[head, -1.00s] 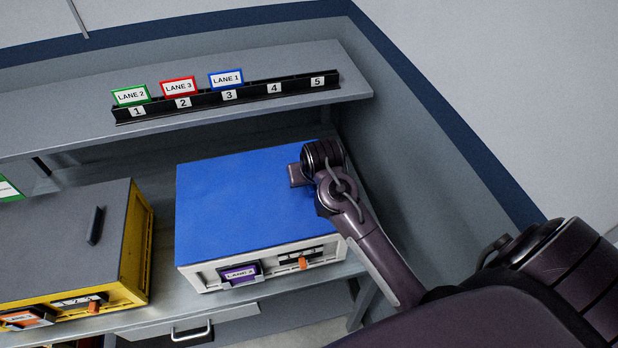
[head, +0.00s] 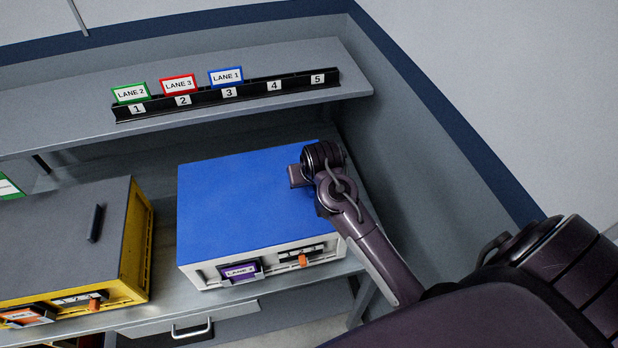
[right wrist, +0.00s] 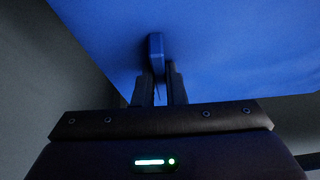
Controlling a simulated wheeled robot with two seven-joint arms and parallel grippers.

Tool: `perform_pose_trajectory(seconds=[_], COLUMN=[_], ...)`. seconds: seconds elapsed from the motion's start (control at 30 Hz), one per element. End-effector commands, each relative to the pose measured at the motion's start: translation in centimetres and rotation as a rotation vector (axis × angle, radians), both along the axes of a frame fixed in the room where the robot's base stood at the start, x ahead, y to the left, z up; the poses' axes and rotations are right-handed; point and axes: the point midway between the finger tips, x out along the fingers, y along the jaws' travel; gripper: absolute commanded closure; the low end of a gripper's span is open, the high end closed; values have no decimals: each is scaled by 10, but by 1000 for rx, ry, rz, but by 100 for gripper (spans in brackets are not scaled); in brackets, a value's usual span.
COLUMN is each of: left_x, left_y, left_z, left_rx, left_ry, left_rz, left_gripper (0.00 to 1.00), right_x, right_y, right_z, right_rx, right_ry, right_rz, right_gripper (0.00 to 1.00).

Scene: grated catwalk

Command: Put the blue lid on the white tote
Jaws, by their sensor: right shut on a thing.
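The blue lid (head: 240,200) lies over the top of the white tote (head: 210,276) on the workbench. In the head view its edges line up closely with the tote's rim; I cannot tell if it is fully seated. My right gripper (right wrist: 157,90) is shut on the lid's blue handle (right wrist: 156,52), and the lid's surface (right wrist: 230,50) fills the upper part of the right wrist view. In the head view my right wrist hides the handle and part of the lid's right side. My left gripper is not in view.
A yellow tote (head: 138,250) with a grey lid (head: 60,230) and a dark handle stands to the left, with a gap between. A shelf (head: 60,120) above holds a black numbered rail (head: 205,101) with lane cards. A grey wall closes the right side.

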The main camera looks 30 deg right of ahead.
Motion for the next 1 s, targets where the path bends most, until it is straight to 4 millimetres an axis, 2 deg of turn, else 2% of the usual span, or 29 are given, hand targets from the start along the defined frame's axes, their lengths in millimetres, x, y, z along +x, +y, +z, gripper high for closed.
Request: perform_pose_trajectory(seconds=[0.2,0.23,0.4,0.6,0.73,1.0], left_x=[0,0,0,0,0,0], left_y=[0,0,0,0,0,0], left_z=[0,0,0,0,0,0], left_rx=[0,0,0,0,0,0], left_ry=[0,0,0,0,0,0], left_rz=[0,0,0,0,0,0], left_gripper=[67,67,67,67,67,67], right_x=[1,1,0,-1,0,0], right_y=[0,0,0,0,0,0], right_z=[1,1,1,-1,-1,0], right_rx=[1,1,1,0,-1,0], right_ry=[-3,-3,-2,3,2,0], right_rz=[-1,-1,0,0,0,0], right_gripper=[100,85,64,62,46,46])
